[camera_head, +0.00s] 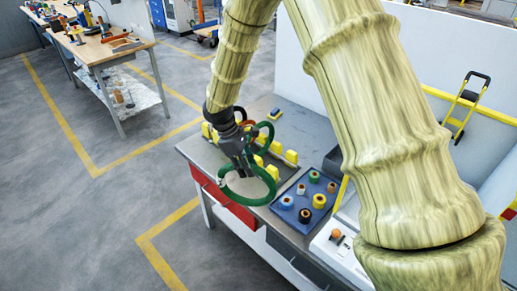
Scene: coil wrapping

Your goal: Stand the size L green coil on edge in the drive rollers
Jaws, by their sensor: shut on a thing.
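My gripper (243,172) points down over the left part of the workbench and is shut on a green coil (250,204). The coil is a thin ring hanging tilted at the fingers, in front of the bench's front edge. Another green loop (271,130) shows behind the gripper, higher up; I cannot tell whether it is a separate coil. Size marks are too small to read. Several yellow blocks (291,157) stand in rows on the grey bench top around and behind my gripper. They may belong to the drive rollers, but the rollers are not clearly seen, being partly hidden by my gripper.
A blue tray (326,186) with several coloured spools lies on the bench right of my gripper. A white device (327,247) with an orange knob stands nearer. A small blue block (275,113) lies at the back. The floor left of the bench is clear.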

